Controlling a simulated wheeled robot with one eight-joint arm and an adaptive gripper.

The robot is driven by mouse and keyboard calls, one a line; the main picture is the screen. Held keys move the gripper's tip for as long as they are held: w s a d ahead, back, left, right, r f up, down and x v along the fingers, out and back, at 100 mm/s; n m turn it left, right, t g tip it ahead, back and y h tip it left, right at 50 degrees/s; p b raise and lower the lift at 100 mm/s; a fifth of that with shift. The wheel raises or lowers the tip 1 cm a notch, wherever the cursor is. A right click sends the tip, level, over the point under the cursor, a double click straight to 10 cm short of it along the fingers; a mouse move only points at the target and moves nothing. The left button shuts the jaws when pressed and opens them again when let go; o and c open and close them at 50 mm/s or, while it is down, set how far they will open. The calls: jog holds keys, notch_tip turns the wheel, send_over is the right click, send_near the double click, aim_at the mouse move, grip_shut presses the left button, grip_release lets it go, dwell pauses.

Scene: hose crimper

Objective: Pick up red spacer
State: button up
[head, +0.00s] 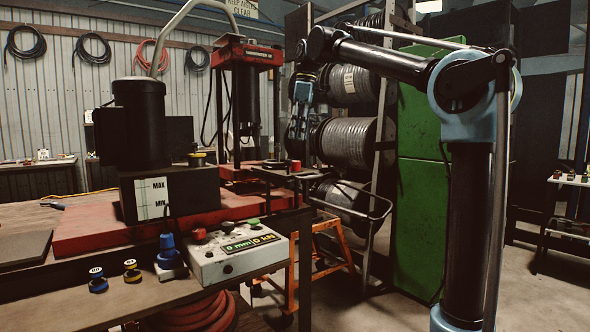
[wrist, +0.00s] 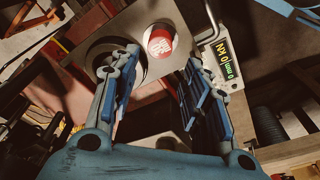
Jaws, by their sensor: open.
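The red spacer (head: 296,166) is a small red cylinder standing on a dark metal shelf (head: 268,173) in front of the red press. In the wrist view the red spacer (wrist: 161,40) shows its pale top and lettering on its side, on a grey plate near the top middle. My gripper (head: 298,136) hangs above the spacer in the head view, fingers pointing down. In the wrist view my gripper (wrist: 160,72) is open, its two blue fingers spread wide, with nothing between them. The spacer appears beyond the fingertips, apart from both.
The red press (head: 240,55) stands behind and left of the shelf. A blue spacer (head: 97,279) and a yellow spacer (head: 132,270) stand on the bench.

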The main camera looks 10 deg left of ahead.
aim_at(295, 165)
jog(key=shift+w+a+f, duration=0.1)
jog(key=shift+a+f, duration=0.05)
jog(key=shift+f, duration=1.35)
jog(key=shift+s+a+f, duration=0.1)
jog(key=shift+a+f, duration=0.1)
jog(key=shift+f, duration=1.25)
jog(key=shift+w+a+f, duration=0.1)
jog(key=shift+a+f, duration=0.05)
jog(key=shift+f, duration=1.35)
grip_shut()
